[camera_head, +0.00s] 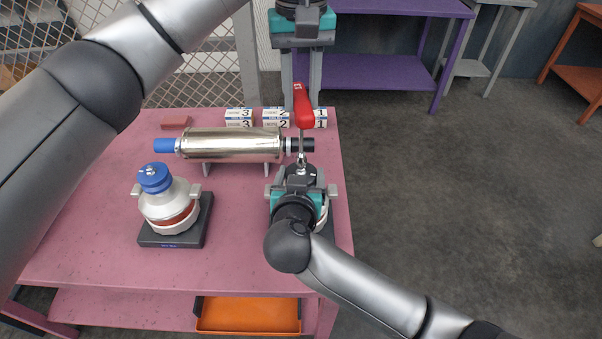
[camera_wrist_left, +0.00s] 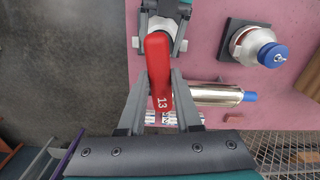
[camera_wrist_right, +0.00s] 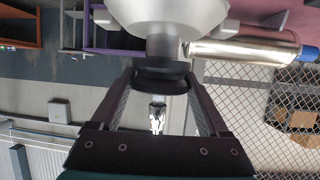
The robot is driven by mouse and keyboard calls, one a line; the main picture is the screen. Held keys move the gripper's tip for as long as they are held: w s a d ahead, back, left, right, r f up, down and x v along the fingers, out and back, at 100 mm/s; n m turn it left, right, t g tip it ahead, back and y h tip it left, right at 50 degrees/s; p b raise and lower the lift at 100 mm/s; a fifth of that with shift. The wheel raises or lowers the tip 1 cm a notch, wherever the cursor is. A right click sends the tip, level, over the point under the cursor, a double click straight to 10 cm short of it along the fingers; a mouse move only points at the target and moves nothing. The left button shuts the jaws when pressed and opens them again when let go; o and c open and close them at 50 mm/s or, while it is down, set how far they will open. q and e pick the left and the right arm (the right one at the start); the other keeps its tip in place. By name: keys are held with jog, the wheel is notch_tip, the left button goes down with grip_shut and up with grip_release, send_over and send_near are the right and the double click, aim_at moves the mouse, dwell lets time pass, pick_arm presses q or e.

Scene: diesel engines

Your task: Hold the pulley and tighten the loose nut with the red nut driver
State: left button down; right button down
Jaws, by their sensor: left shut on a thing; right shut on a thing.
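The red nut driver (camera_head: 303,104) hangs upright over the back right of the pink table, its thin shaft pointing down. My left gripper (camera_head: 302,92) is shut on its red handle, which also shows in the left wrist view (camera_wrist_left: 158,65), marked 13. My right gripper (camera_wrist_right: 160,85) is shut on the black pulley (camera_wrist_right: 160,73) of the right-hand grey unit (camera_wrist_right: 165,12). In the head view my right gripper (camera_head: 300,178) covers most of that unit. The shaft's lower end is just above or at the pulley; contact and the nut are not clear.
A silver cylinder (camera_head: 235,143) lies on a stand behind. A second unit with a blue cap (camera_head: 154,178) stands on a black base to the left. Numbered boxes (camera_head: 238,117) and a red block (camera_head: 175,122) sit at the back. An orange bin (camera_head: 248,315) is below.

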pick_arm(q)
jog(key=shift+r, duration=3.7)
pick_arm(e)
jog(key=shift+f, duration=0.1)
grip_release()
pick_arm(q)
notch_tip(320, 180, up, 2)
jog(key=p, duration=0.2)
jog(key=shift+r+p, duration=0.25)
jog(key=shift+p, duration=0.05)
pick_arm(e)
jog(key=v, duration=1.2)
